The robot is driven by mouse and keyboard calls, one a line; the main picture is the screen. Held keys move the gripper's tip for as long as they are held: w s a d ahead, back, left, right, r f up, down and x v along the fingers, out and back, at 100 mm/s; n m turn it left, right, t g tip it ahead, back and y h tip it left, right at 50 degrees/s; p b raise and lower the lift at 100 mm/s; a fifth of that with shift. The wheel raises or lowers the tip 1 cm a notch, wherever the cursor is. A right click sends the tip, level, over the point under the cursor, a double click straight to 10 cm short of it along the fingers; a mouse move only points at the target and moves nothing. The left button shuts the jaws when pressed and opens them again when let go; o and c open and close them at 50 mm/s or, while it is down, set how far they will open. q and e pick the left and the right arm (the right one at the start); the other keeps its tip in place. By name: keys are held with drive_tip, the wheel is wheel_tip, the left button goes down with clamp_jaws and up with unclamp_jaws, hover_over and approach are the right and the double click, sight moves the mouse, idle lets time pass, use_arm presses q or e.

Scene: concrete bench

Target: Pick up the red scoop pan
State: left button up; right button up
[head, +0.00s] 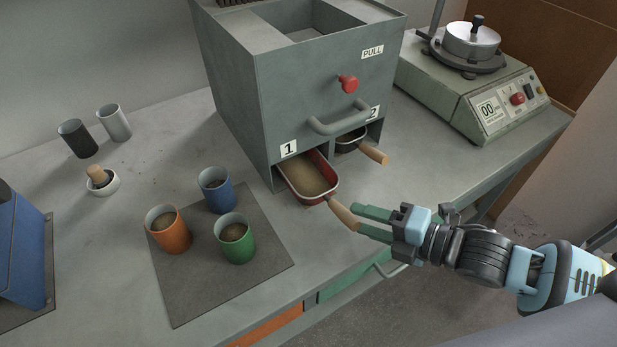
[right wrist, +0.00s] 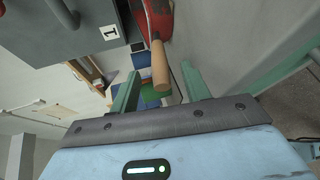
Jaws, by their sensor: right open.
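The red scoop pan (head: 308,179) sits in slot 1 of the grey box, with brown grainy material in it and its wooden handle (head: 343,214) sticking out toward the front. My right gripper (head: 356,221) is open, with its green fingers around the handle's end. In the right wrist view the handle (right wrist: 160,66) lies between the two open fingers (right wrist: 160,90), nearer the left one, and the red pan (right wrist: 155,18) is beyond it. I cannot tell whether a finger touches the handle. My left gripper is not in view.
The grey box (head: 300,90) has a red knob and a bar handle above the slots. A dark pan with a wooden handle (head: 374,153) is in slot 2. Orange, blue and green cups stand on a dark mat (head: 190,300). A scale-like machine (head: 470,85) stands at the right.

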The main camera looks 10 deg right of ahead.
sight(344, 210)
drive_tip(key=shift+x, duration=2.65)
drive_tip(key=shift+r, duration=0.1)
drive_tip(key=shift+r, duration=0.1)
clamp_jaws()
